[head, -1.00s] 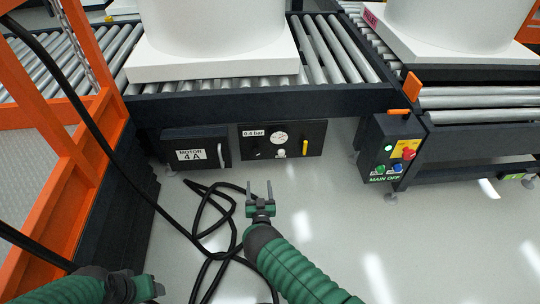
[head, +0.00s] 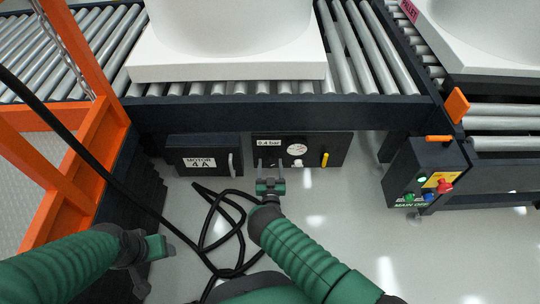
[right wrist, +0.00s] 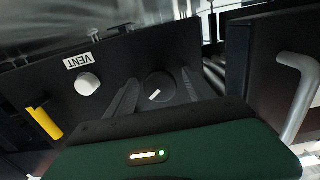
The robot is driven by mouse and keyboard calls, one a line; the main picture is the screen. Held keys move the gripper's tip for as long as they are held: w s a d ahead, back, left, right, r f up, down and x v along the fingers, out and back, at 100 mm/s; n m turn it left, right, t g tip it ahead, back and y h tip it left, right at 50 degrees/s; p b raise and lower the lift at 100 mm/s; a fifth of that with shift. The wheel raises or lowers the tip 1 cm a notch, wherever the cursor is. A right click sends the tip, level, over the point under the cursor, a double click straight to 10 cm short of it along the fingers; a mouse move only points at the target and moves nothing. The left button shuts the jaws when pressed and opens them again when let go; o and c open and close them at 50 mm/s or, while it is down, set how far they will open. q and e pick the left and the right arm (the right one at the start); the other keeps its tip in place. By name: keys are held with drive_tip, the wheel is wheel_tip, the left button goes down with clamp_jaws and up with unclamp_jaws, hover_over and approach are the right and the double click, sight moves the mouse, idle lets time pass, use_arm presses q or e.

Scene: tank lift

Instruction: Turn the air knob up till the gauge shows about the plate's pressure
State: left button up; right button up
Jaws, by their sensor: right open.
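The dark air panel (head: 340,150) under the conveyor bears a plate reading 0.4 bar (head: 268,142) and a round white gauge (head: 297,148). The gauge's needle is too small to read. My right gripper (head: 271,162) is open in front of the panel's lower left. In the right wrist view, a dark round knob with a white mark (right wrist: 155,95) lies between the open fingers (right wrist: 158,80); contact cannot be told. A white knob (right wrist: 88,83) sits by a VENT label beside it. My left gripper (head: 155,250) hangs at lower left, its jaws unclear.
A yellow lever (head: 324,159) is on the panel's right. The MOTOR 4A box (head: 203,158) with a pale handle stands to the left. A black cable (head: 207,215) lies on the floor. A switch box (head: 425,185) with coloured buttons is at right.

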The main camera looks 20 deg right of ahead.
drive_tip(key=shift+w, duration=0.1)
drive_tip(key=shift+r, duration=0.1)
clamp_jaws()
drive_tip(key=shift+m, duration=0.4)
unclamp_jaws()
